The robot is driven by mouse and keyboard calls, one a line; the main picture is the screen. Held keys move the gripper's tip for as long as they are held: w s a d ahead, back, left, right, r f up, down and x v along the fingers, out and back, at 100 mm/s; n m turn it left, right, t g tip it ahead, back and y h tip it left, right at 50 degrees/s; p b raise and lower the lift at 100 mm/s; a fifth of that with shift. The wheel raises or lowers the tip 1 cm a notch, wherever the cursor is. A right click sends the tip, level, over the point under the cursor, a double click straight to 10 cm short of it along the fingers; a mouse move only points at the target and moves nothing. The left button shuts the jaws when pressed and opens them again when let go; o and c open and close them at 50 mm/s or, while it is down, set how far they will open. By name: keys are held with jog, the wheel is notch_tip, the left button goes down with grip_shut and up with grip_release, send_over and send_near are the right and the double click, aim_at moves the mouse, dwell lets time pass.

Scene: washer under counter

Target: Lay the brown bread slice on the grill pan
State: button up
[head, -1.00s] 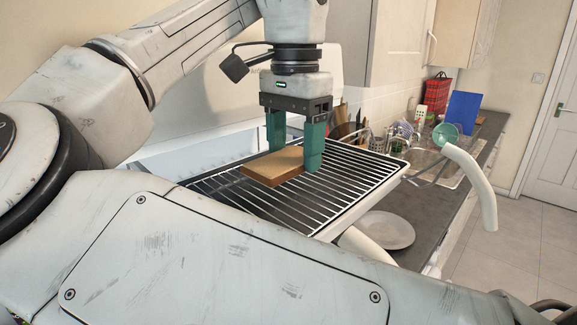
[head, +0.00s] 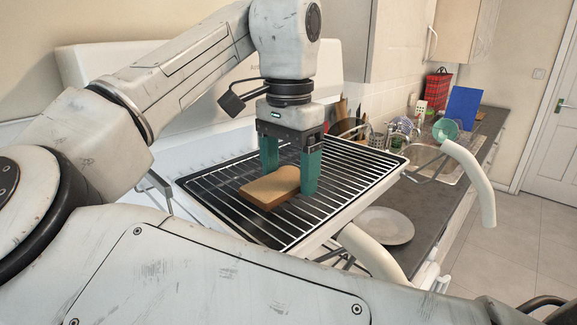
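The brown bread slice (head: 268,188) is flat and level over the left-middle part of the grill pan. It is at or just above the wires; I cannot tell if it touches them. The grill pan (head: 345,172) is a dark tray with a silvery wire rack. My gripper (head: 290,180) points straight down, its green fingers on either side of the slice's rear part. It appears shut on the slice. The left fingertip is partly hidden behind the bread, and the right finger meets its right edge.
A curved pale handle (head: 470,180) rises right of the pan. A plate (head: 387,226) lies on the dark counter below the pan's right side. Farther back are a sink (head: 432,162), dishes, a red checked item (head: 437,88) and a blue board (head: 463,107).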

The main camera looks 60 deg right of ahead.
aim_at(288, 176)
jog(key=shift+o, duration=0.9)
notch_tip(288, 176, up, 12)
jog(key=shift+r, duration=0.15)
